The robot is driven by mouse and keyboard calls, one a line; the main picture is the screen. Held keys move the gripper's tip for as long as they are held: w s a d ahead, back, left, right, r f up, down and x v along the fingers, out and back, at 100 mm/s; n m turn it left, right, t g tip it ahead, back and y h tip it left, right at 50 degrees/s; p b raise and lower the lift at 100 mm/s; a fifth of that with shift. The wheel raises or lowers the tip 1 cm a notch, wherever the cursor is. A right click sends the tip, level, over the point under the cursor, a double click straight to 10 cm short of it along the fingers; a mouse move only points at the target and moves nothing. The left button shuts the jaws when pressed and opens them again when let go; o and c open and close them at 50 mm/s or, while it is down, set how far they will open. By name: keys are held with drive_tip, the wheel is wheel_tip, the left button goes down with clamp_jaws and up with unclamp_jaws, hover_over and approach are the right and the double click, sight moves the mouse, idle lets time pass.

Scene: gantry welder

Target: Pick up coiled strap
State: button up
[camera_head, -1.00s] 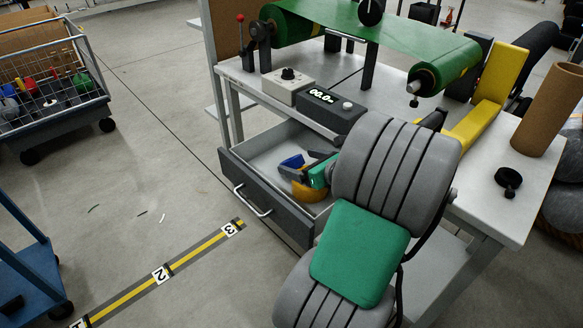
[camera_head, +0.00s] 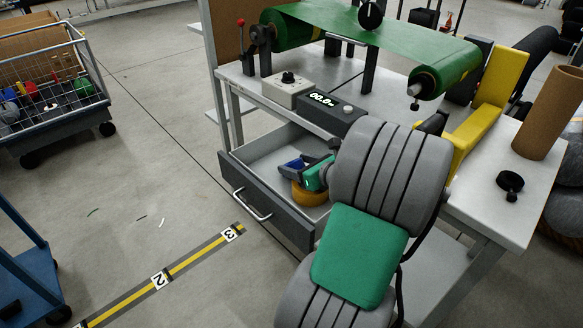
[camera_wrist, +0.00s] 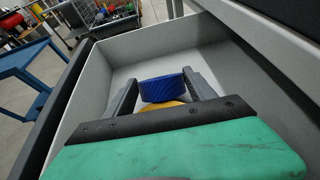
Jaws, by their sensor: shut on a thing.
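The coiled strap (camera_wrist: 162,88) shows as a blue, ribbed band between the two grey fingers of my gripper (camera_wrist: 161,80) in the wrist view. The fingers are shut on it. In the head view its blue part (camera_head: 294,163) shows at my gripper (camera_head: 303,164), inside the open drawer. A yellow-orange rounded piece (camera_head: 309,195) lies just under the gripper. It also shows below the blue band in the wrist view (camera_wrist: 165,104). I cannot tell whether it belongs to the strap. The gripper's green body hides part of both.
The grey drawer (camera_head: 238,166) is pulled out under the bench (camera_head: 533,216), its walls close around my gripper. A control box with a display (camera_head: 332,108) stands above it. A wire cart (camera_head: 54,115) and a blue trolley (camera_head: 28,270) stand left.

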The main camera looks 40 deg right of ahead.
drive_tip(key=c, duration=0.6)
drive_tip(key=shift+r, duration=0.35)
wheel_tip(320, 180, up, 3)
drive_tip(key=shift+f+p, duration=0.15)
drive_tip(key=shift+p, duration=0.9)
drive_tip(key=w+a+r+p, duration=0.1)
drive_tip(key=w+a+r, duration=0.1)
drive_tip(key=a+r, duration=0.1)
drive_tip(key=w+a+r+p, duration=0.2)
drive_tip(key=a+r, duration=0.1)
drive_tip(key=a, duration=0.2)
drive_tip(key=w+a+r+p, duration=0.2)
drive_tip(key=w+a+r, duration=0.1)
drive_tip(key=a, duration=0.1)
drive_tip(key=shift+r, duration=0.35)
